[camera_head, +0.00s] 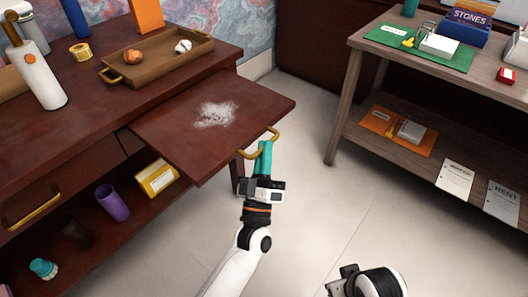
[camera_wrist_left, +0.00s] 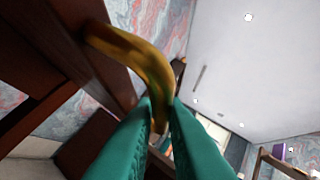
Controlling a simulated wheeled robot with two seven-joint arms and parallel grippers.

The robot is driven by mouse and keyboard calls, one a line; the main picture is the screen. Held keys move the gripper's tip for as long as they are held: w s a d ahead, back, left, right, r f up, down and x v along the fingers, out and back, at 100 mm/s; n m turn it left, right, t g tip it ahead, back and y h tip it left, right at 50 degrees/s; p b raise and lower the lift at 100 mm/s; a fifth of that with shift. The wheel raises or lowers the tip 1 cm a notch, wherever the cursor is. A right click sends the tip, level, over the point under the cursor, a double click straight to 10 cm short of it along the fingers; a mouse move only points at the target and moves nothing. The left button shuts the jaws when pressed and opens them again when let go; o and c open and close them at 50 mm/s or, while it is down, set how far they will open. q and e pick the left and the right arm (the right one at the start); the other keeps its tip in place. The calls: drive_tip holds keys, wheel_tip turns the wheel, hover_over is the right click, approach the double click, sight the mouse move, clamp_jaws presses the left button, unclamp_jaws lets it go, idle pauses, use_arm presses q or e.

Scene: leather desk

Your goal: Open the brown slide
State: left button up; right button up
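The brown slide (camera_head: 190,145) is a flat reddish-brown board standing out from the desk front, with a whitish patch on its top. Its curved gold handle (camera_head: 259,148) is on its front edge and fills the upper middle of the left wrist view (camera_wrist_left: 140,55). My left gripper (camera_head: 265,148), with teal fingers, is at the handle's lower part. In the left wrist view the handle passes between the two fingertips (camera_wrist_left: 161,108), which close on it. My right gripper (camera_head: 343,284) shows only partly at the bottom edge; its fingers cannot be made out.
The desk (camera_head: 60,140) carries a wooden tray (camera_head: 150,68) and a white bottle (camera_head: 38,75). A purple cup (camera_head: 112,203) and a yellow box (camera_head: 157,179) stand on its lower shelf. A second table (camera_head: 350,75) stands at right. The pale floor between (camera_head: 310,200) is clear.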

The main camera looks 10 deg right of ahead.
use_arm(q)
drive_tip(key=o, duration=0.4)
drive_tip(key=v, duration=1.2)
use_arm(e)
drive_tip(key=shift+r, duration=0.35)
drive_tip(key=shift+s+f, duration=0.2)
drive_tip(key=shift+f, duration=0.05)
